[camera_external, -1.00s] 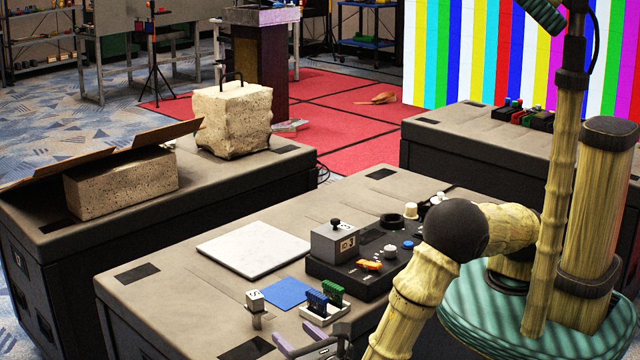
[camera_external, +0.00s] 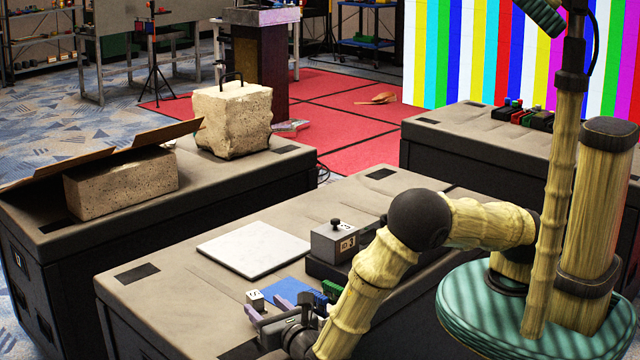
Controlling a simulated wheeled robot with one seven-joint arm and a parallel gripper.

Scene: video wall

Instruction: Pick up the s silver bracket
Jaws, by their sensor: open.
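The silver bracket (camera_external: 256,298) stands near the front edge of the near table, with a pale face bearing an "S" mark on its top. My gripper (camera_external: 266,304) is open, its two purple-grey fingers apart and pointing to the back left. The fingertips are right at the bracket, one on the near left side and one on the right. I cannot tell whether they touch it. The bracket's lower part is hidden behind my gripper.
A grey block marked "ID 3" (camera_external: 334,241) sits on a black console. Green and blue parts (camera_external: 332,289) are partly hidden by my arm.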

